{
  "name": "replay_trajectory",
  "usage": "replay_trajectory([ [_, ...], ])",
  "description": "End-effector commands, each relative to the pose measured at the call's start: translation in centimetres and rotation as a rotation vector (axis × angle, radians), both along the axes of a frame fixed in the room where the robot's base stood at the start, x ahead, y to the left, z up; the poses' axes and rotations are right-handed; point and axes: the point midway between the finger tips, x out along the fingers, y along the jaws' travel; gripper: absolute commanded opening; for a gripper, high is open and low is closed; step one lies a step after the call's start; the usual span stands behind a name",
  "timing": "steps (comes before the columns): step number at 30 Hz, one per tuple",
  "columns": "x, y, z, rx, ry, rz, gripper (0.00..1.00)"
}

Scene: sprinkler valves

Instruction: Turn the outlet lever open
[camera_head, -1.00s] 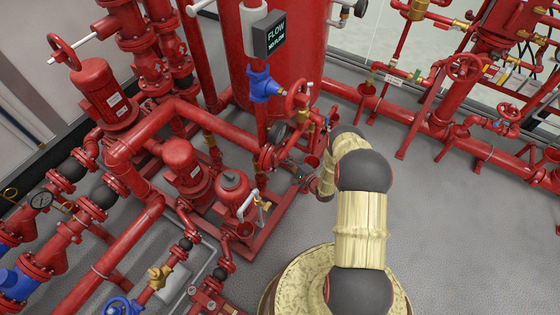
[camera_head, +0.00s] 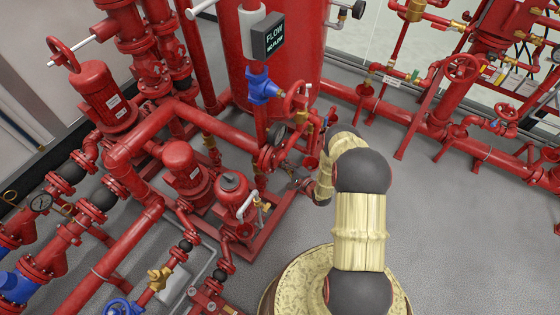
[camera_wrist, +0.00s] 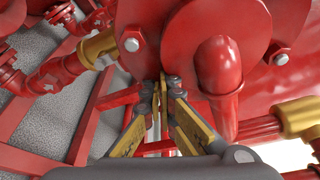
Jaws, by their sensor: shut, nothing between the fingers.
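My gripper (camera_wrist: 163,82) is in the wrist view with its fingertips together, close in front of a large red round flange (camera_wrist: 180,30). A red rounded, bent part (camera_wrist: 217,70) hangs down just right of the fingertips. It may be the outlet lever, but I cannot tell for sure. I see no clear gap between it and the right finger, and cannot tell if they touch. In the head view my gripper (camera_head: 298,180) is small and dark beside the red valve assembly (camera_head: 270,158), partly hidden by my arm.
A brass fitting (camera_wrist: 98,47) on a red pipe lies left of the gripper, and another brass fitting (camera_wrist: 298,116) lies right. A red handwheel (camera_head: 297,97) and blue fitting (camera_head: 263,86) stand above the assembly. Grey floor (camera_head: 460,220) is free at the right.

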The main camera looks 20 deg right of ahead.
Motion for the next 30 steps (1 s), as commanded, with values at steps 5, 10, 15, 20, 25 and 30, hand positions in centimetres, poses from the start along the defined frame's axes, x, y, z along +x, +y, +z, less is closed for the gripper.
replay_trajectory([
  [5,0.0,0.0,0.0,0.000,0.000,0.000,0.00],
  [10,-0.8,-0.3,0.0,0.001,0.002,-0.002,0.00],
  [15,-3.4,-1.1,0.4,0.002,0.002,-0.004,0.00],
  [20,-6.6,-2.1,0.8,0.002,0.002,-0.005,0.00],
  [25,-9.5,-2.9,1.2,0.001,0.001,-0.003,0.00],
  [30,-11.0,-3.3,1.4,0.001,0.001,-0.002,0.00],
])
